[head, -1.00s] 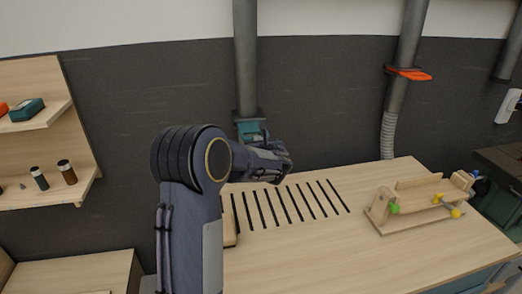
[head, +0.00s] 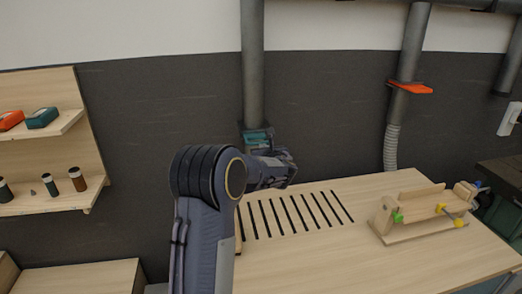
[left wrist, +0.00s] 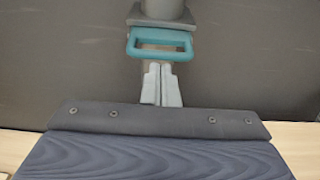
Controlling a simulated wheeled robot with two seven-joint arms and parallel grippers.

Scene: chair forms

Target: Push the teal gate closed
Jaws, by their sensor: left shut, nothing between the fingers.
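The teal gate (head: 257,138) sits on the grey vertical duct behind the slotted table, partly hidden behind my left arm. In the head view my left wrist is in front of the gate and the fingertips are hidden. My right gripper is not in view.
An orange gate (head: 410,87) sticks out from another duct on the right. The wooden table (head: 330,255) has black slots and carries a wooden jig (head: 422,213) with green and yellow knobs. Shelves (head: 40,205) with small containers stand at the left.

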